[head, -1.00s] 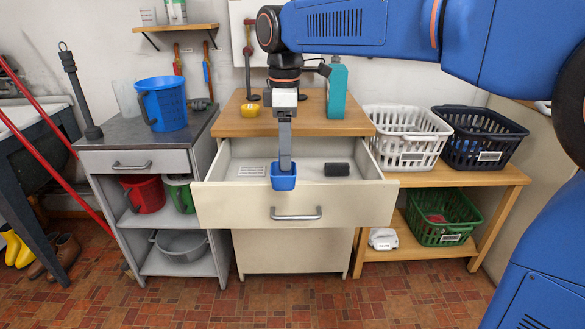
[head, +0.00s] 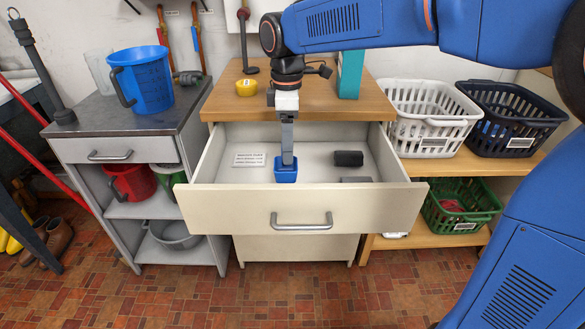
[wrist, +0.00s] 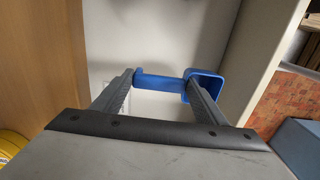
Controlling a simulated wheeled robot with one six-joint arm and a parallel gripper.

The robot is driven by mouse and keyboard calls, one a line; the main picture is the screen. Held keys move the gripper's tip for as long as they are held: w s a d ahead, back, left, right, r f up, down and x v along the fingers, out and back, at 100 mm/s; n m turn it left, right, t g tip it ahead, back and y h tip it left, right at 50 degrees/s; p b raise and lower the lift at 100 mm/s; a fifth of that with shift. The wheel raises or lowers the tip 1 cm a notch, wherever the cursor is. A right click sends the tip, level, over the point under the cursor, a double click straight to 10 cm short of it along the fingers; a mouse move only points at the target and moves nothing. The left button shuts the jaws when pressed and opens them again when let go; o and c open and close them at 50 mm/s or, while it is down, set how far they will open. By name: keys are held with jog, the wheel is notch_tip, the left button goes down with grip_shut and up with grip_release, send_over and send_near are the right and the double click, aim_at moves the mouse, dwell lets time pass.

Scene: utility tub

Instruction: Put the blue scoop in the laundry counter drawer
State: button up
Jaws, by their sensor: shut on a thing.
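The blue scoop (head: 286,172) is in my gripper (head: 287,157), within the opening of the pulled-out laundry counter drawer (head: 375,207). In the wrist view my gripper (wrist: 160,83) has its two fingers on either side of the blue scoop (wrist: 205,77), whose handle spans between them. The scoop's cup is beside the right finger. The drawer is cream-coloured with a grey bar handle. I cannot tell whether the scoop touches the drawer floor.
The drawer also holds a dark block (head: 348,158), a smaller dark piece (head: 356,180) and a printed label (head: 249,160).

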notch_tip(320, 180, down, 8)
jog(key=shift+r, duration=0.15)
dwell(0.3)
jog(key=o, duration=1)
jog(key=shift+r, duration=0.1)
notch_tip(320, 180, up, 12)
